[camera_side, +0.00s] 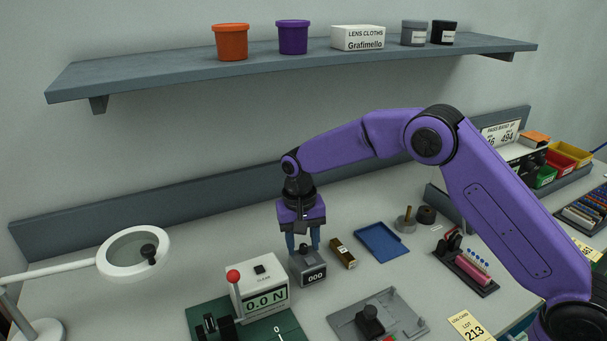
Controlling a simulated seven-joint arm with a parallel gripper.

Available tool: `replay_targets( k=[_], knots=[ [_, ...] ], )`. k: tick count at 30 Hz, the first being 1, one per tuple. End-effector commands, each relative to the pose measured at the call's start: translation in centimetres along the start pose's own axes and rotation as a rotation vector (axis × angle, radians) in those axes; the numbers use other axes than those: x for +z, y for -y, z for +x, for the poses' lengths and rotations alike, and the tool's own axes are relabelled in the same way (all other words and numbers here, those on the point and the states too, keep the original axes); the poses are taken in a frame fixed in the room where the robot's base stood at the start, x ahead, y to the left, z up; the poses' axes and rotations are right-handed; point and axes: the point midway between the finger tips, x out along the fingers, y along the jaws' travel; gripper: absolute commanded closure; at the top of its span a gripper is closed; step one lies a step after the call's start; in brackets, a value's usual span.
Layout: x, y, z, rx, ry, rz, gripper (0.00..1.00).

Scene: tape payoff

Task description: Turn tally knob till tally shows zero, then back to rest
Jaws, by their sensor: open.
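The tally counter (308,268) is a small grey box on the bench, left of the picture's middle. Its front window (315,277) appears to read 000. My gripper (303,246) points straight down at the top of the tally counter, its blue fingers apart. The fingers are at or just above the counter's top edge; I cannot tell whether they touch it. The tally knob is not clearly visible, hidden by the fingers or the counter's body.
A force gauge (259,287) reading 0.0 N, with a red-balled lever, stands close left of the counter. A small brown box (343,253) lies just right. A blue tray (381,242) and grey fixture plate (355,310) are further right. A magnifier lamp (160,266) stands left.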

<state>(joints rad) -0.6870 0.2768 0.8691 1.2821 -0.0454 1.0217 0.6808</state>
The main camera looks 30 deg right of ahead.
Motion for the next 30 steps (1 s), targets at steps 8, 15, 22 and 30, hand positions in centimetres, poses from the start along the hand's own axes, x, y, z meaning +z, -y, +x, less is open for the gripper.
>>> replay_targets(
  k=[8, 15, 22, 30],
  knots=[
    [0.0, 0.0, 0.0, -0.001, -0.014, -0.26, 0.54],
    [0.0, 0.0, -4.3, -0.003, -0.018, -0.262, 0.54],
    [0.0, 0.1, -8.2, -0.003, -0.018, -0.261, 0.54],
    [0.1, 0.0, -12.8, -0.003, -0.017, -0.26, 0.54]
  ],
)
